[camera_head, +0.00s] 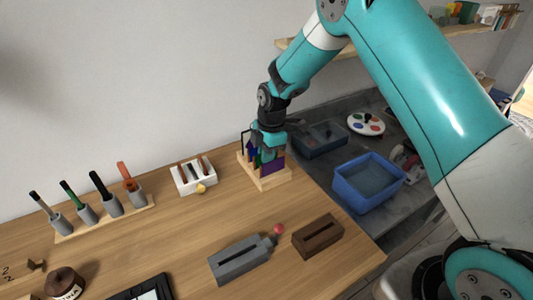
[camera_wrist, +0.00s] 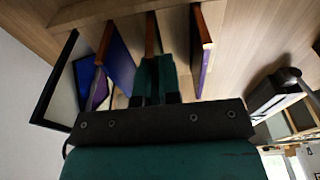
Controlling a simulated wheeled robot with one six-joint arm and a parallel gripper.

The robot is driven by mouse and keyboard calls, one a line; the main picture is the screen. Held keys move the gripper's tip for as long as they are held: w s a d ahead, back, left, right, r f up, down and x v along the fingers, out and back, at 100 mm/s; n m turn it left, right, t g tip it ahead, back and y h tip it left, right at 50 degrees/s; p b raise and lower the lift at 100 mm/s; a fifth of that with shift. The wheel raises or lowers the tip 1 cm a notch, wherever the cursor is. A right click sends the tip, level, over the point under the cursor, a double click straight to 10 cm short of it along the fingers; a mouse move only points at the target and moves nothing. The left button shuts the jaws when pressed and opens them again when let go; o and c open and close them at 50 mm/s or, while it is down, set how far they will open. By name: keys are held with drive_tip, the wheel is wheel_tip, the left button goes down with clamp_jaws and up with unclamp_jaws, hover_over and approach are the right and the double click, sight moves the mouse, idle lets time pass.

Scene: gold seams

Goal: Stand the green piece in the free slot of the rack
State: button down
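The wooden rack (camera_head: 270,184) stands near the table's far right edge, with several thin framed pieces upright in it. My gripper (camera_head: 267,152) is down at the rack, among these pieces. In the wrist view my gripper's fingers (camera_wrist: 155,62) are close together on a thin piece with a brown edge (camera_wrist: 152,34), which stands at the rack rail (camera_wrist: 92,12). I take it for the green piece; its faces are mostly hidden by the fingers. A blue piece (camera_wrist: 121,62) is on its left and a purple piece (camera_wrist: 203,50) on its right, both apart from the fingers.
A white slotted block (camera_head: 194,178) stands left of the rack. A grey slotted block (camera_head: 240,259) and a brown slotted block (camera_head: 318,236) lie in front. A holder with several brushes (camera_head: 104,216) is at the left. A blue bin (camera_head: 366,183) is beyond the table.

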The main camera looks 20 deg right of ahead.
drive_tip(key=shift+f, duration=0.3)
idle(0.5)
drive_tip(key=c, duration=0.8)
unclamp_jaws()
drive_tip(key=shift+o, duration=0.2)
drive_tip(key=shift+r+p, duration=2.25)
drive_tip(key=shift+r, duration=1.35)
drive_tip(key=s+a+r+m+y, duration=0.1)
drive_tip(key=s+a+r+m, duration=0.15)
drive_tip(key=s+r, duration=0.5)
drive_tip(key=s+a+r+m+y, duration=0.15)
drive_tip(key=s+r+m, duration=0.25)
drive_tip(key=s+r, duration=0.4)
drive_tip(key=s+r+m, duration=0.3)
drive_tip(key=s, duration=0.5)
drive_tip(key=s+r+m, duration=0.3)
drive_tip(key=s, duration=0.5)
drive_tip(key=shift+s+a+m, duration=0.3)
drive_tip(key=shift+m, duration=0.05)
